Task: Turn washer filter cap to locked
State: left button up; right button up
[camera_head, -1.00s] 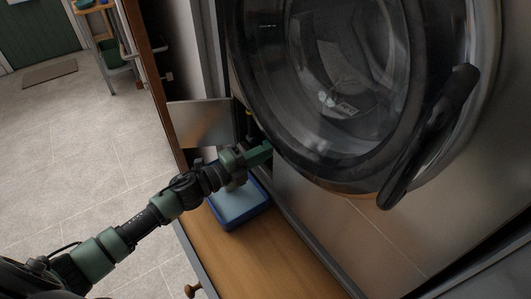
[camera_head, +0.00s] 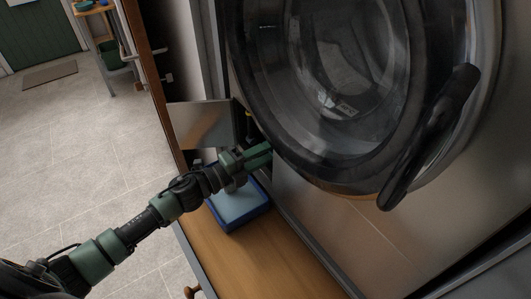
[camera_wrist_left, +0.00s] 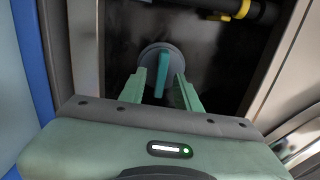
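The washer filter cap (camera_wrist_left: 150,59) is a round grey disc with a raised teal grip bar (camera_wrist_left: 162,74), set in a dark recess in the left wrist view. The bar stands nearly upright in that picture. My left gripper (camera_wrist_left: 161,80) is open, with one green finger on each side of the bar and a visible gap on both sides. In the head view, my left gripper (camera_head: 262,153) reaches into the opening at the washer's lower left, and the cap is hidden there. My right gripper is not in view.
The open metal flap (camera_head: 200,124) stands left of the opening. A blue tray (camera_head: 236,207) sits on the wooden bench (camera_head: 262,255) below the gripper. The washer's round door (camera_head: 340,90) is above right. A dark pipe with a yellow part (camera_wrist_left: 241,10) crosses the recess top.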

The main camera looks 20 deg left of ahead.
pick_arm(q)
jog(key=b+v, duration=0.1)
jog(key=v, duration=0.6)
jog(key=shift+s+a+b, duration=0.25)
jog(key=shift+s+b, duration=0.05)
jog(key=shift+s, duration=0.05)
